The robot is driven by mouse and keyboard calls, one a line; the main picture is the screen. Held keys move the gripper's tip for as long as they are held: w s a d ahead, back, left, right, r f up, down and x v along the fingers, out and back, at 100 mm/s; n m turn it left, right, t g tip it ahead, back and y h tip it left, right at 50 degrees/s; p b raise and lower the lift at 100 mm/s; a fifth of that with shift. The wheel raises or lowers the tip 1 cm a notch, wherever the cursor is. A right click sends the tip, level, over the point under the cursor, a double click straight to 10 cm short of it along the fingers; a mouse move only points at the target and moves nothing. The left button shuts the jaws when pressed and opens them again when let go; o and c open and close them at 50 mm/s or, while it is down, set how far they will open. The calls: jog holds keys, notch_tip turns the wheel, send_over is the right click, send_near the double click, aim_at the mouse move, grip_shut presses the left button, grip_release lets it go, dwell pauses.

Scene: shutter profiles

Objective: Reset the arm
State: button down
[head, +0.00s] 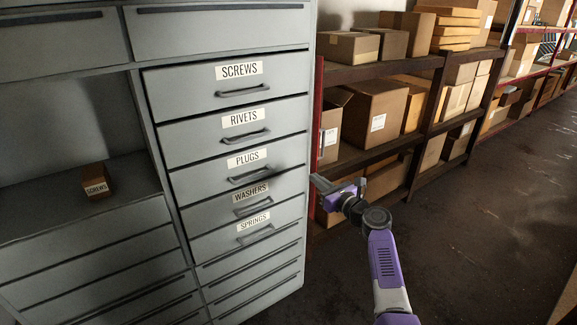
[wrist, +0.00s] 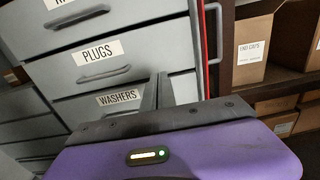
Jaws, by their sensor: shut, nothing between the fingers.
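My gripper (head: 338,184) shows in the head view to the right of the grey drawer cabinet (head: 240,175), in front of the shelf rack. It is empty and its fingers are together. In the wrist view my gripper's fingers (wrist: 157,92) point up toward the cabinet front, near the PLUGS and WASHERS drawers. The purple arm (head: 385,255) is bent upward from the lower right of the head view. It appears clear of the cabinet and rack, though the exact gap cannot be told.
Drawers labelled SCREWS (head: 239,80), RIVETS (head: 243,124), PLUGS (head: 246,164), WASHERS and SPRINGS look closed. A small SCREWS box (head: 96,181) sits on the ledge at left. A rack (head: 350,155) with cardboard boxes stands behind my arm. The floor (head: 510,220) at right is clear.

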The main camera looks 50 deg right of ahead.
jog(key=s+d+r+n+g+h, duration=0.15)
jog(key=s+n+h, duration=0.25)
jog(key=n, duration=0.4)
jog(key=s+a+f+n, duration=0.1)
jog(key=s+a+n, duration=0.55)
jog(key=a, duration=0.25)
jog(key=s+a+f+n+y, duration=0.1)
jog(key=s+a+f+n, duration=0.1)
jog(key=s+a+n, duration=0.6)
jog(key=s+a+f+n, duration=0.1)
jog(key=s+a+n, duration=0.1)
jog(key=a+n, duration=0.65)
jog(key=s+a+r+n+y, duration=0.1)
jog(key=s+a+n+y, duration=0.3)
jog(key=s+a, duration=0.5)
jog(key=s+a+r+n+g+y, duration=0.1)
jog(key=s+a+n+y, duration=0.3)
jog(key=s+a, duration=0.6)
jog(key=shift+a+r, duration=0.25)
jog(key=shift+a, duration=0.75)
